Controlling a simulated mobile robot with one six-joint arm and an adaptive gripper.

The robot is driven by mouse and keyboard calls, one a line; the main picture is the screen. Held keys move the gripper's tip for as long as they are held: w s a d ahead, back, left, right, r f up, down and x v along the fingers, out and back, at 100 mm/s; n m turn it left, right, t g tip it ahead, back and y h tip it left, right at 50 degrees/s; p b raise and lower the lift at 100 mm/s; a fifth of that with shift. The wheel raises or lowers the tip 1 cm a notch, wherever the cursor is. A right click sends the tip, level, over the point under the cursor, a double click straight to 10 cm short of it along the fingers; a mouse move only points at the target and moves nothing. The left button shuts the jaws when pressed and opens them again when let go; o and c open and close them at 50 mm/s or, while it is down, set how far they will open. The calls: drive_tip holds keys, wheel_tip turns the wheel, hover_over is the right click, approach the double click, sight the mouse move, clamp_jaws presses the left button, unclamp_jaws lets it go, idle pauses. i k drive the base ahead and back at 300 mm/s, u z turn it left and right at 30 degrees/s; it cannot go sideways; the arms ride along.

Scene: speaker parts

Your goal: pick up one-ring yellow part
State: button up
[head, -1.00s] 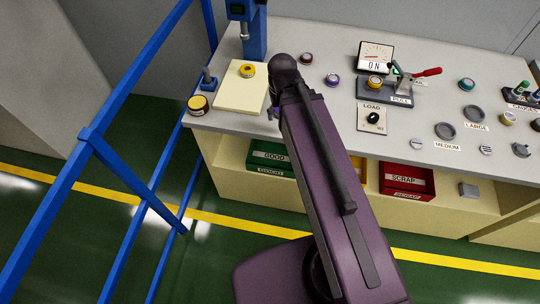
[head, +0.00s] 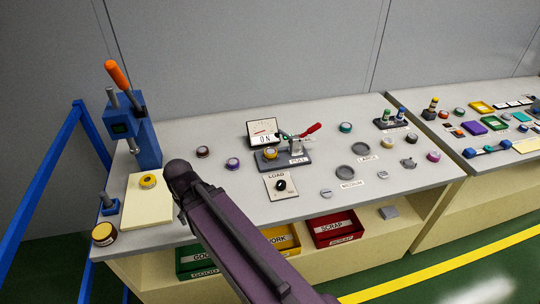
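Several yellow-topped round parts show in the head view; their ring counts are too small to tell. One yellow part (head: 148,181) lies on a cream pad (head: 148,208) at the left of the bench. A wider dark part with a yellow top (head: 104,234) stands at the bench's front left corner. Another yellow part (head: 270,153) sits in the grey fixture labelled PULL. My gripper is not visible.
A blue press (head: 146,140) with an orange handle stands behind the pad. A toggle clamp with a red handle (head: 313,129) rises from the fixture. A LOAD dial plate (head: 281,185) lies in front. Red SCRAP bin (head: 335,229) is below. A blue rail (head: 40,185) runs at left.

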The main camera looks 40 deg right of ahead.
sight(270, 153)
drive_tip(key=u, duration=0.55)
drive_tip(key=k, duration=1.35)
drive_tip(key=z, duration=0.25)
drive_tip(key=i, duration=1)
drive_tip(key=z, duration=0.05)
